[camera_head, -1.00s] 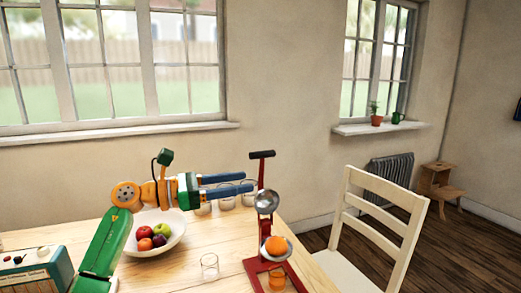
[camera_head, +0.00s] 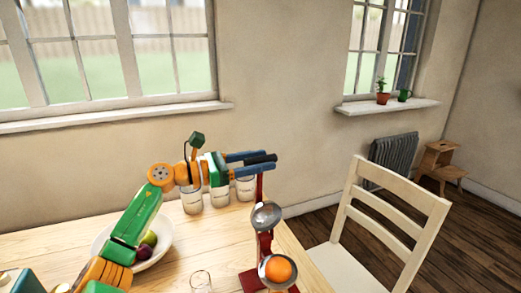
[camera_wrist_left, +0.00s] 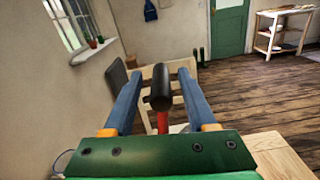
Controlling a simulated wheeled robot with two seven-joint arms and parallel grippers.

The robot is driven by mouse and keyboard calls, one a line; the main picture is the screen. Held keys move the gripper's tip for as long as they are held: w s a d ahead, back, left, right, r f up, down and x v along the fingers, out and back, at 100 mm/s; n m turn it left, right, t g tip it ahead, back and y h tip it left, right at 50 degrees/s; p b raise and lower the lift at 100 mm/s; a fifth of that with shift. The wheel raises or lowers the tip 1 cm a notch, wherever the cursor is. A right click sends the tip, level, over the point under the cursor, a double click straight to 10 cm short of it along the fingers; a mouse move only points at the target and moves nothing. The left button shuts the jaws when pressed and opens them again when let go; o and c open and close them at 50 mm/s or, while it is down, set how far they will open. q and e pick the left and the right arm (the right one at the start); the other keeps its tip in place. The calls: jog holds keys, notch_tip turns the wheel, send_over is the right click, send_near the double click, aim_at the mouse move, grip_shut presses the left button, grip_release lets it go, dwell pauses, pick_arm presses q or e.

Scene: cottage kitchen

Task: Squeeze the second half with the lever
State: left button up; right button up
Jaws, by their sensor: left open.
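A red lever press (camera_head: 262,240) stands on the wooden table, with a metal dome (camera_head: 266,216) above a cup. An orange half (camera_head: 278,269) sits in the cup under the dome, with a gap between them. The black lever handle (camera_head: 262,158) is at the top of the red arm. My left gripper (camera_head: 268,163) is open, its blue fingers at the handle. In the left wrist view the black handle (camera_wrist_left: 160,90) lies between the two open fingers, with space on both sides. My right gripper is not in view.
Several glass jars (camera_head: 220,193) stand behind my left arm. A white fruit bowl (camera_head: 163,243) is partly hidden by my arm. An empty glass (camera_head: 201,281) stands left of the press. A cream chair (camera_head: 400,215) is to the right.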

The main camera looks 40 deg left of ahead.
pick_arm(q)
jog(key=shift+w+d, duration=0.15)
jog(key=shift+w, duration=0.1)
jog(key=shift+s, duration=0.1)
jog(key=shift+c, duration=0.4)
grip_shut()
dwell(0.9)
